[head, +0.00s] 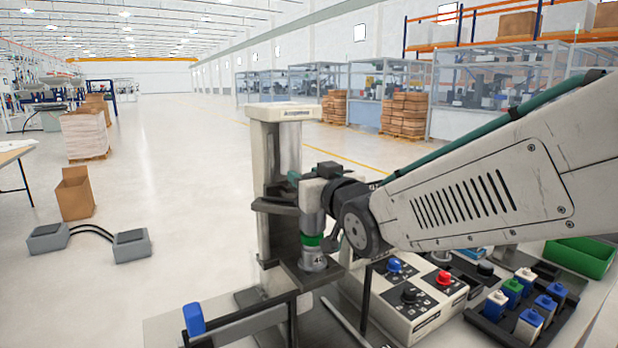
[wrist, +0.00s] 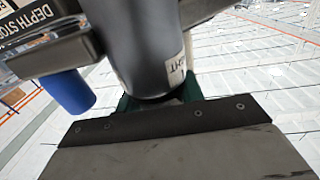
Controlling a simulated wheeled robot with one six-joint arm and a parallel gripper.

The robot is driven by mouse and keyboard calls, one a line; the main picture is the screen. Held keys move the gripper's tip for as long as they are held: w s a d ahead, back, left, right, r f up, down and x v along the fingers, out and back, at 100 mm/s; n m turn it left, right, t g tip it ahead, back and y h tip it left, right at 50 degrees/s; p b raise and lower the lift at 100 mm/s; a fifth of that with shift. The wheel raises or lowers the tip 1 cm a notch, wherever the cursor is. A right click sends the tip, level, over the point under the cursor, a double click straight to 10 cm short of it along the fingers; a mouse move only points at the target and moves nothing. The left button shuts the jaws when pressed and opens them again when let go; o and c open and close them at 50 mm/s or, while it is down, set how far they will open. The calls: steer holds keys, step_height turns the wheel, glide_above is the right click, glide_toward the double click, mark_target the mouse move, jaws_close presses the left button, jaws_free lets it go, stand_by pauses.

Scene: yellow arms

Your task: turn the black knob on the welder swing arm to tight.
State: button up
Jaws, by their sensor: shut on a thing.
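The welder has a pale upright column (head: 272,160) in the middle of the head view. Its swing arm, a dark arm with a blue end (head: 193,318), reaches to the lower left; the blue end (wrist: 68,92) also shows in the wrist view. My gripper (wrist: 165,103) is in the wrist view, its dark green fingers largely behind a dark grey cylinder of the welder (wrist: 140,55) with a partly readable label ending in "HT". It is shut on the black knob, which is mostly hidden. In the head view my own wrist hides the fingers and knob.
A control box (head: 405,300) with blue, red and black knobs stands right of the welder. Further right are a black tray (head: 490,325) of small parts and a green bin (head: 582,258). A pedal unit (head: 131,245) lies on the open floor at left.

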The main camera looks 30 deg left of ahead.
steer(key=shift+w+d+m+t+h, duration=0.1)
steer(key=shift+w+m+t+h, duration=0.05)
steer(key=shift+m+t+h, duration=1.2)
steer(key=shift+w+d+m+t+h, duration=0.1)
steer(key=shift+m+t+h, duration=1)
steer(key=shift+t, duration=0.35)
steer(key=shift+h, duration=0.35)
steer(key=o, duration=1)
steer(key=shift+d, duration=0.1)
steer(key=v, duration=0.7)
steer(key=shift+s, duration=0.35)
steer(key=shift+d, duration=0.1)
